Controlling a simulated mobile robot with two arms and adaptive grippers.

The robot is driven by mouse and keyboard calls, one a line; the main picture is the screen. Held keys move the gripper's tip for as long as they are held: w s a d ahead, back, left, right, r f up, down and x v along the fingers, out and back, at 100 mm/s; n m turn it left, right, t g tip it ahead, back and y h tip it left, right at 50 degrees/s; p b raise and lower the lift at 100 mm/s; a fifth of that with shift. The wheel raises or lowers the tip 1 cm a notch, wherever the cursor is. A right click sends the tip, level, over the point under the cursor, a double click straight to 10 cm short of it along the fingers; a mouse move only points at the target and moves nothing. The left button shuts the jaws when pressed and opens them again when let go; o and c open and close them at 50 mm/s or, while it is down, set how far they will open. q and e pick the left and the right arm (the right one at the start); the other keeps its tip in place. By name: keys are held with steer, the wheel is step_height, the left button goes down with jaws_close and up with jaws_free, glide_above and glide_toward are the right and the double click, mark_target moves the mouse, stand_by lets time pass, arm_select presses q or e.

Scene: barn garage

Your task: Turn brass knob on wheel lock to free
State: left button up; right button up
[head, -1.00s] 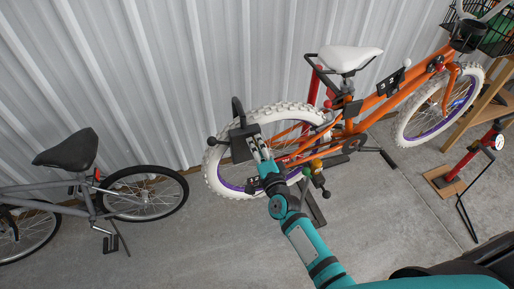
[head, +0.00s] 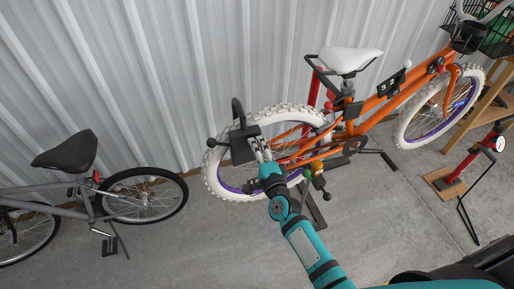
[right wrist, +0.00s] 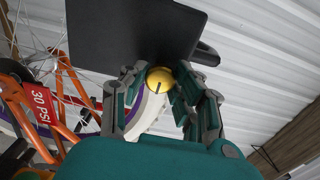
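The wheel lock is a dark, boxy block (head: 243,146) with a shackle on top, at the white-tyred rear wheel (head: 215,183) of the orange bicycle. In the right wrist view the lock (right wrist: 130,35) fills the top middle, and the round brass knob (right wrist: 160,78) with a dark mark shows at its lower edge. My right gripper (head: 262,149) reaches the lock from below. In the right wrist view its fingertips (right wrist: 160,72) lie close on both sides of the knob and appear to grip it. The knob is hidden in the head view. My left gripper is out of view.
A grey bicycle (head: 60,195) stands at left. A red stand post (head: 314,90) rises by the orange bicycle (head: 375,105). A red floor pump (head: 468,160) and a wooden bench (head: 492,100) are at right. A corrugated wall (head: 150,70) is close behind the lock.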

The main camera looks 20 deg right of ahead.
steer(key=o, duration=0.5)
steer(key=s, duration=1.2)
steer(key=shift+d, duration=0.2)
steer(key=shift+f, duration=0.1)
steer(key=s+f+n+g, duration=0.3)
steer(key=s+f+n, duration=0.15)
steer(key=f, duration=0.55)
steer(key=s+f+n+g+y, duration=0.1)
steer(key=s+f+n+g, duration=0.3)
steer(key=f, duration=0.7)
steer(key=s+f+n+g, duration=0.25)
steer(key=s+f, duration=0.25)
steer(key=f, duration=0.5)
steer(key=s+d+f+n+g, duration=0.2)
steer(key=s+f+n, duration=0.1)
steer(key=s, duration=0.5)
steer(key=s+d+f+n+g+h, duration=0.1)
steer(key=s+d+f+n+g, duration=0.1)
steer(key=s+f, duration=0.4)
steer(key=s+d+f+n+g, duration=0.2)
steer(key=s+f+n+g, duration=0.1)
steer(key=s, duration=0.8)
steer(key=shift+s+f+n+g+h, duration=0.15)
steer(key=shift+f+n, duration=0.2)
steer(key=shift+f, duration=0.25)
steer(key=shift+s+f+n+g+h, duration=0.15)
steer(key=shift+f+n, duration=0.2)
steer(key=shift+f, duration=0.25)
